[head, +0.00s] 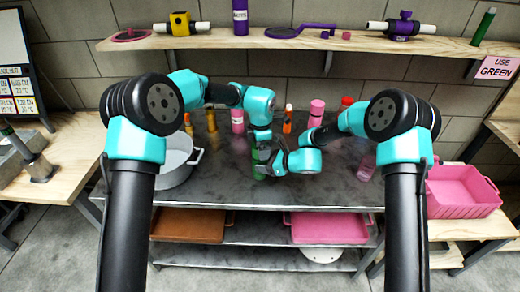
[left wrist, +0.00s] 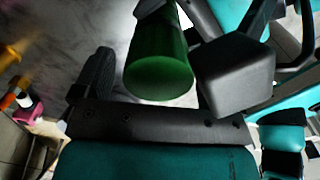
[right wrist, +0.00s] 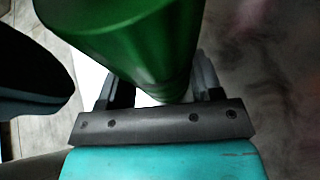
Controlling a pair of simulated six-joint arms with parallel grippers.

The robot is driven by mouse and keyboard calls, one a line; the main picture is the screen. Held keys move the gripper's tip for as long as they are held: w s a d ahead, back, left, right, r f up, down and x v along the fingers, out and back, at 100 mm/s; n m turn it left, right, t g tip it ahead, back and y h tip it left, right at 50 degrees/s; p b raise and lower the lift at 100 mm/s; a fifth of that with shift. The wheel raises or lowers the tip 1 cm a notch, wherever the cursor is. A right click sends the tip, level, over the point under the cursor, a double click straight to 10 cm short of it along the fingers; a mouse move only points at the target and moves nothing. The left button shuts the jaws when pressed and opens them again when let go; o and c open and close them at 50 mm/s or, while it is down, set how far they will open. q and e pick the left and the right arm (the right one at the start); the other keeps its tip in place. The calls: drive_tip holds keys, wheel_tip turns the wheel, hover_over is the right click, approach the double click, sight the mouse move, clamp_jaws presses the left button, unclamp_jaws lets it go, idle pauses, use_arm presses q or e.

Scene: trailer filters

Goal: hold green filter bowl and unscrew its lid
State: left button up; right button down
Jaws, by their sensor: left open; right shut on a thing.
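The green filter bowl (head: 258,171) is upright over the middle of the grey metal table, partly covered by my grippers. My right gripper (head: 272,166) comes from the right and is shut on it. In the right wrist view the green body (right wrist: 135,35) fills the space between the fingers. My left gripper (head: 261,142) is open at the upper part of the filter. In the left wrist view the smooth green end (left wrist: 160,75) shows between dark gripper parts. The lid cannot be clearly told apart behind the grippers.
A white pot (head: 178,160) stands left on the table. Several bottles stand along the back, including a pink one (head: 316,112). A pink bin (head: 458,192) is at the right, with a "use green" sign (head: 496,68) above. A wooden shelf (head: 340,42) runs behind.

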use_arm(q)
drive_tip(key=shift+r, duration=1.2)
drive_tip(key=shift+c, duration=0.4)
drive_tip(key=shift+r+m, duration=1.7)
drive_tip(key=shift+r, duration=0.1)
drive_tip(key=shift+a+f, duration=0.1)
drive_tip(key=shift+f, duration=3.95)
